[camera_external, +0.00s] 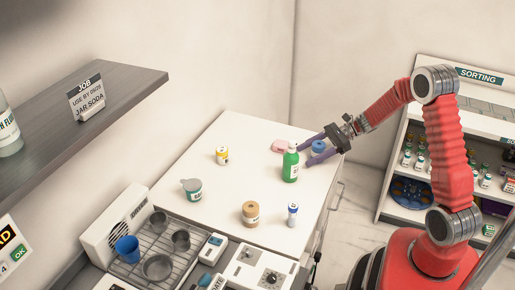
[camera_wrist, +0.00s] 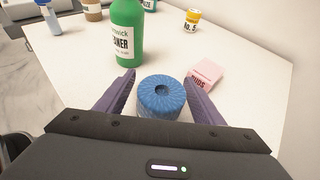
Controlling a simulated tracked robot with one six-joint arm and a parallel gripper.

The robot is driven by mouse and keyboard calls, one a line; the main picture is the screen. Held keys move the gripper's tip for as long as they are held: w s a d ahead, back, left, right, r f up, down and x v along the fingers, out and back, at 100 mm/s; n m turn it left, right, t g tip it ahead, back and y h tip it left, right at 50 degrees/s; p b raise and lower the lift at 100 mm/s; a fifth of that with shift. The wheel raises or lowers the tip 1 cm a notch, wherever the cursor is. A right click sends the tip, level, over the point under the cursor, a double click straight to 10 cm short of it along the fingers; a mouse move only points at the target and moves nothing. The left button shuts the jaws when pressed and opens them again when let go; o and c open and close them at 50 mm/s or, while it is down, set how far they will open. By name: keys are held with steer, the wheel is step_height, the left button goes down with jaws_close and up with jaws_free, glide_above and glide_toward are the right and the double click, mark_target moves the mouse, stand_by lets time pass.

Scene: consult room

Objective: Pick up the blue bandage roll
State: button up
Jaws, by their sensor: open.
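The blue bandage roll (camera_wrist: 161,97) stands upright on the white table, between the two purple fingers of my gripper (camera_wrist: 160,92) in the wrist view. The fingers are open, one on each side of it, and the lower part of the roll is hidden behind the gripper body. In the external view the roll (camera_external: 318,147) is near the table's right edge, with my gripper (camera_external: 308,150) reaching over from the right. I cannot tell whether either finger touches it.
A green bottle (camera_wrist: 128,33) stands just beyond the left finger. A pink box (camera_wrist: 203,75) lies beyond the right finger. A yellow-labelled jar (camera_external: 222,155), a grey-lidded jar (camera_external: 192,189), a tan-wrapped roll (camera_external: 250,213) and a blue-capped vial (camera_external: 292,214) stand farther off. The table centre is clear.

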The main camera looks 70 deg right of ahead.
steer(key=shift+c, duration=0.6)
steer(key=c, duration=1)
steer(key=shift+r, duration=0.1)
step_height(320, 180, up, 10)
